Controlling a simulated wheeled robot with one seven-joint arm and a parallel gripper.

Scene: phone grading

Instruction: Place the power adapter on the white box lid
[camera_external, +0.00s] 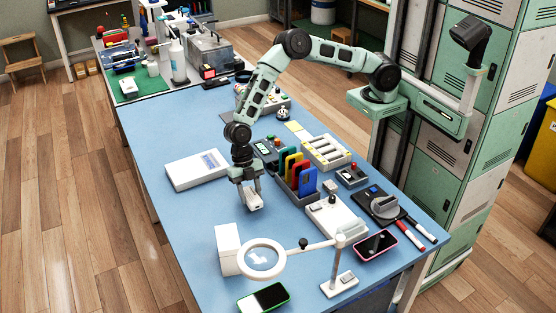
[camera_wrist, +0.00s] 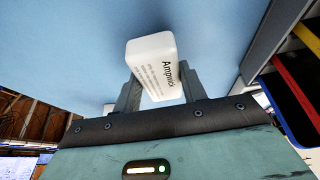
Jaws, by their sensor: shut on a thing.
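The power adapter (camera_wrist: 152,62) is a small white block with black print, in the wrist view between my two fingers. My gripper (camera_external: 252,200) is shut on it and reaches down over the blue table, left of the phone rack. In the external view the adapter (camera_external: 254,207) shows at the fingertips; I cannot tell whether it touches the table. A flat white box (camera_external: 198,170) with printing on top lies to the left of my gripper, apart from it; it looks like the white box lid.
A rack of coloured phones (camera_external: 298,186) stands just right of my gripper. A magnifier lamp (camera_external: 262,259) and an upright white box (camera_external: 228,248) stand in front. A green-edged phone (camera_external: 264,299) lies at the near edge. The blue table (camera_external: 175,130) is clear around the flat box.

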